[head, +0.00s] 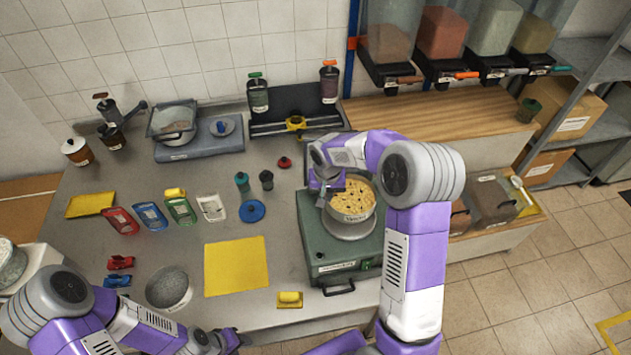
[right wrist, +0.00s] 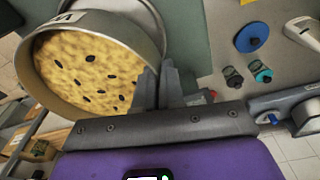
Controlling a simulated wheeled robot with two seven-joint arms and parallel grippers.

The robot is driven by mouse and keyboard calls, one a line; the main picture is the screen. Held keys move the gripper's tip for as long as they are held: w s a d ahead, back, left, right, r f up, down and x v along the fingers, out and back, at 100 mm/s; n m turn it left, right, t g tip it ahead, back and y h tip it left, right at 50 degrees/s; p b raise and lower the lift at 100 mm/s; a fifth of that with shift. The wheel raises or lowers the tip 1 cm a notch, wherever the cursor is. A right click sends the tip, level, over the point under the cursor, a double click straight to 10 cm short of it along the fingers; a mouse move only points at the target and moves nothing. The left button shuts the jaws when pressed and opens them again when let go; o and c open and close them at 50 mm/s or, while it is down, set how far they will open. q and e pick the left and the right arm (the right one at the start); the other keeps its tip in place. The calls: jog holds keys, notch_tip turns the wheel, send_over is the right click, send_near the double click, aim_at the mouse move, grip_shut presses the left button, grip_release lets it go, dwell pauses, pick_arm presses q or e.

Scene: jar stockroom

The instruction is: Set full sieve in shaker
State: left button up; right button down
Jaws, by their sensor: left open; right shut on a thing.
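The full sieve (head: 353,216) is a round metal pan holding yellowish material with dark bits. In the head view it is over the round grey seat of the green shaker (head: 318,240); I cannot tell whether it touches. My right gripper (head: 328,192) is shut on the sieve's rim at its left side. In the right wrist view the fingers (right wrist: 168,88) pinch the wall of the sieve (right wrist: 80,72), and the green shaker top (right wrist: 188,35) shows beyond. My left gripper (head: 226,340) is open and empty at the table's front edge.
A yellow mat (head: 236,266) and an empty grey bowl (head: 168,288) lie left of the shaker. A blue lid (head: 252,211), small bottles and several coloured packs stand behind them. A yellow sponge (head: 289,299) lies at the front edge. Hoppers (head: 440,32) hang at the back right.

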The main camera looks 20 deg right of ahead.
jog(key=shift+s+f, duration=0.25)
jog(key=shift+s, duration=0.05)
jog(key=shift+s+f+b, duration=0.15)
jog(key=shift+f+b, duration=0.05)
jog(key=shift+b, duration=0.1)
pick_arm(q)
jog(key=shift+s+f+b, duration=0.15)
jog(key=shift+f+b, duration=0.6)
jog(key=shift+f, duration=0.15)
jog(key=shift+s+f+b, duration=0.15)
jog(key=shift+f+b, duration=0.6)
jog(key=shift+f, duration=0.15)
pick_arm(e)
jog(key=shift+f, duration=2.55)
pick_arm(q)
jog(key=shift+f+b, duration=0.3)
jog(key=shift+b, duration=0.05)
jog(key=shift+f+b, duration=0.4)
jog(key=shift+f, duration=0.05)
pick_arm(e)
jog(key=shift+f, duration=0.45)
pick_arm(q)
jog(key=shift+r, duration=0.1)
pick_arm(e)
jog(key=c, duration=1.5)
grip_release()
